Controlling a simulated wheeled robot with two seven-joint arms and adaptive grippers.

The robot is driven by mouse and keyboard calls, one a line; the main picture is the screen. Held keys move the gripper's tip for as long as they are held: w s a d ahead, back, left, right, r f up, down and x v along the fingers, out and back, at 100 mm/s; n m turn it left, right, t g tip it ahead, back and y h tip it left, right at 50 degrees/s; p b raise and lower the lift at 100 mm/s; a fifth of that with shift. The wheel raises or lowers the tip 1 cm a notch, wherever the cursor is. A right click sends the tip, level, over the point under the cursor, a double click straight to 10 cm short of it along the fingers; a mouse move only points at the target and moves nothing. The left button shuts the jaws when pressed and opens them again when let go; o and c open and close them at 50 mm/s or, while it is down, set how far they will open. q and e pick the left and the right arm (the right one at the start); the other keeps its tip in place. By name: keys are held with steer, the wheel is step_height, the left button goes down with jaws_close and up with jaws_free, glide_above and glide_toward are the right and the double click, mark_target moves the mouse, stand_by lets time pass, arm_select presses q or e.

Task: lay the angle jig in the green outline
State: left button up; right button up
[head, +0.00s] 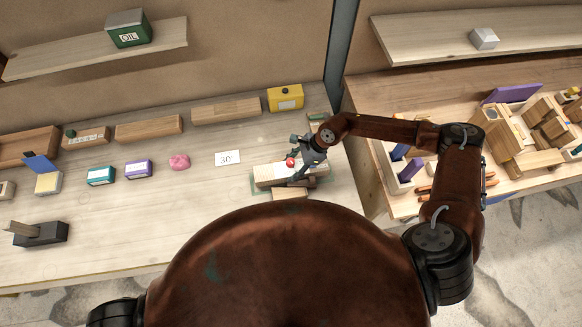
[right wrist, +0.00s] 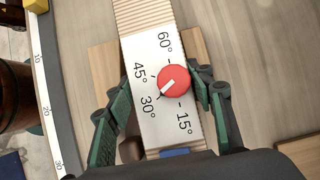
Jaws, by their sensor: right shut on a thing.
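The angle jig (head: 277,173) is a long pale block with a white face and a red knob. In the right wrist view, the jig (right wrist: 150,75) shows angle marks of 15, 30, 45 and 60 degrees beside the knob. My right gripper (head: 298,168) is shut on the jig, with green fingers on either side in the right wrist view (right wrist: 165,108). I cannot tell whether the jig touches the bench. My left gripper is out of view.
A yellow box (head: 285,97) stands behind. A grey post (head: 341,50) rises right of the bench. The bench's front left is mostly clear.

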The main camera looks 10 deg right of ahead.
steer(key=shift+f, duration=0.25)
steer(key=o, duration=1.7)
steer(key=shift+r, duration=0.1)
steer(key=shift+r, duration=0.25)
steer(key=shift+r+p, duration=0.45)
steer(key=shift+p, duration=0.1)
steer(key=b+v, duration=0.2)
steer(key=v, duration=0.9)
steer(key=shift+d+r, duration=0.25)
steer(key=shift+r, duration=0.05)
